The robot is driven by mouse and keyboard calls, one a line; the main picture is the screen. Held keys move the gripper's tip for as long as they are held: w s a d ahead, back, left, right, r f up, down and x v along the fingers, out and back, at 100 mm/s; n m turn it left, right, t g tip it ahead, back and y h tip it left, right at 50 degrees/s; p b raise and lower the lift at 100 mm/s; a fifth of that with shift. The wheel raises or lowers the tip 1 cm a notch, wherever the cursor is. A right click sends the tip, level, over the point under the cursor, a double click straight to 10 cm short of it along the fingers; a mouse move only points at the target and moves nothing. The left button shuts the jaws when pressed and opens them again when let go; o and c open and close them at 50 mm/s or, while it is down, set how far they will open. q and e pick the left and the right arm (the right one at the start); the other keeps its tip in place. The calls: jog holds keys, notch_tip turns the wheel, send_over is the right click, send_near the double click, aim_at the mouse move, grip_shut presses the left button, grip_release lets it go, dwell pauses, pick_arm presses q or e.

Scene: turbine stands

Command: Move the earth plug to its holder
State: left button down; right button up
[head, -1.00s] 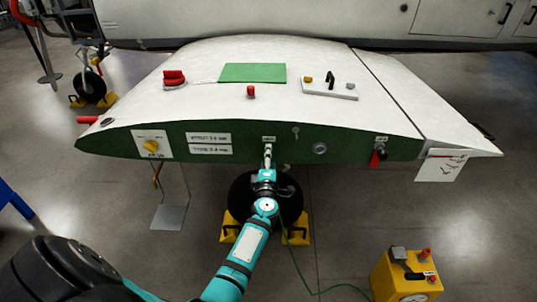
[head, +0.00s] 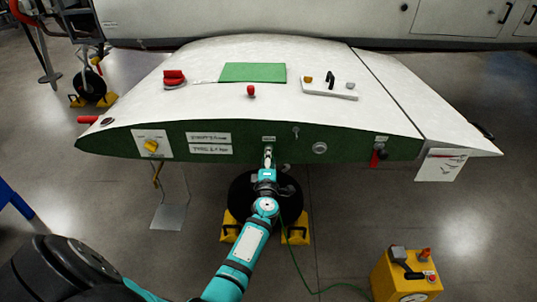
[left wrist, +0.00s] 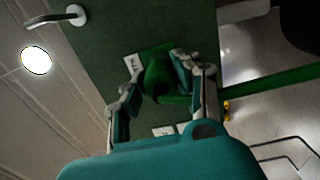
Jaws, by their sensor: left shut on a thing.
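The earth plug (left wrist: 158,76) is green and sits between the fingers of my left gripper (left wrist: 160,80) in the left wrist view. The fingers are shut on it, at the green front panel. In the head view my left gripper (head: 268,158) is at the middle of the panel, just below a small label, and hides most of the plug. I cannot tell whether the plug is still seated in the panel. A green cable (head: 297,262) runs from there down to the floor and towards a yellow box (head: 406,277) at the lower right. I cannot make out which part is the plug's holder.
The white wing-like body (head: 210,95) carries a green patch and red and yellow fittings on top. A yellow knob (head: 151,146) and a red lever (head: 378,155) are on the panel. A black wheel with yellow chocks (head: 297,235) is below. The floor left of the box is mostly clear.

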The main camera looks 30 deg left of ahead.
pick_arm(q)
jog(key=shift+s+d+f, duration=0.1)
jog(key=shift+s+d, duration=0.05)
jog(key=shift+s, duration=0.05)
jog(key=shift+s+d, duration=0.15)
jog(key=shift+s, duration=0.15)
jog(key=shift+s+d, duration=0.1)
dwell(0.3)
jog(key=shift+p+v, duration=0.65)
jog(key=shift+v, duration=0.75)
